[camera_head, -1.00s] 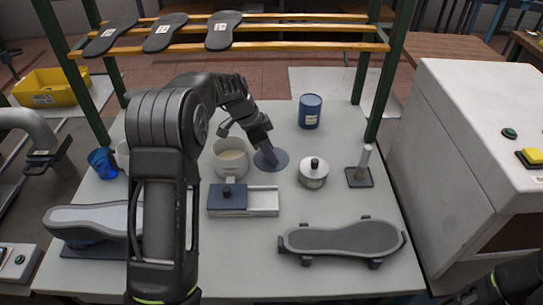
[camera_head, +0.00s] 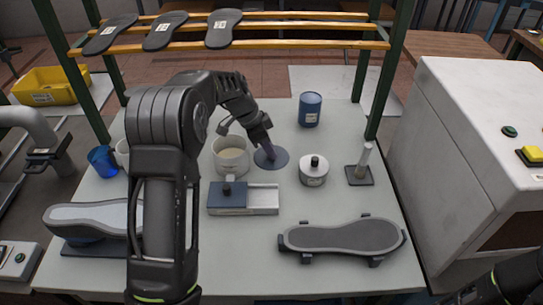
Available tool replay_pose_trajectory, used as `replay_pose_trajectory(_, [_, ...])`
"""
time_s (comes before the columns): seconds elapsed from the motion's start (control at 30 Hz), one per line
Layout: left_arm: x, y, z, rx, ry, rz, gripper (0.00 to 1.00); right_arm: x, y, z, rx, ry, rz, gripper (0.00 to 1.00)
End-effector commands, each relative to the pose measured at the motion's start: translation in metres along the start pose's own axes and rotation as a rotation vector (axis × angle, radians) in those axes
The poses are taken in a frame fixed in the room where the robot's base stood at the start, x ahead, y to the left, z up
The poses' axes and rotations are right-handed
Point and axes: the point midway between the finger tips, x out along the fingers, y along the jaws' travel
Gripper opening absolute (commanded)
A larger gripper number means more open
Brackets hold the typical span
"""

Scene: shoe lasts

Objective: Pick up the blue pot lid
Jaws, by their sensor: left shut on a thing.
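The blue pot lid (camera_head: 281,158) is a flat dark blue disc on or just above the white table, right of the open white pot (camera_head: 231,156) with cream-coloured contents. My left gripper (camera_head: 269,154) reaches down over the lid from above and is shut on it, at its middle. The gripper covers part of the lid, and its fingertips are hard to make out. My right arm shows only as a dark piece at the bottom right corner, and its gripper is out of the picture.
A lidded white pot (camera_head: 313,171) stands right of the lid, and a blue can (camera_head: 310,109) behind. A brush on a stand (camera_head: 361,167), a blue-and-white sliding box (camera_head: 243,197), a grey shoe-sole jig (camera_head: 343,237) and a blue cup (camera_head: 102,161) also stand on the table (camera_head: 330,280).

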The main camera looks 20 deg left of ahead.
Motion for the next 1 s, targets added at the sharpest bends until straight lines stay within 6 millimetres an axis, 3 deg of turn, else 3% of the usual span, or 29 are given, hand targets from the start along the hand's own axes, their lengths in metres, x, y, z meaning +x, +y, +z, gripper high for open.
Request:
replay_pose_trajectory(0.1, [0.000, 0.000, 0.000, 0.000, 0.000, 0.000, 0.00, 0.000, 0.000, 0.000, 0.000, 0.000, 0.000, 0.84])
replay_pose_trajectory(0.67, [-0.004, -0.001, -0.002, 0.001, 0.001, -0.001, 0.00, 0.001, 0.000, 0.000, 0.000, 0.000, 0.000, 0.84])
replay_pose_trajectory(0.87, [-0.026, -0.001, -0.012, 0.002, 0.003, -0.003, 0.00, 0.006, 0.002, -0.001, -0.001, 0.001, -0.001, 0.84])
replay_pose_trajectory(1.0, [-0.052, -0.001, -0.022, 0.003, 0.003, -0.004, 0.00, 0.009, 0.003, -0.001, -0.002, 0.002, -0.003, 0.84])
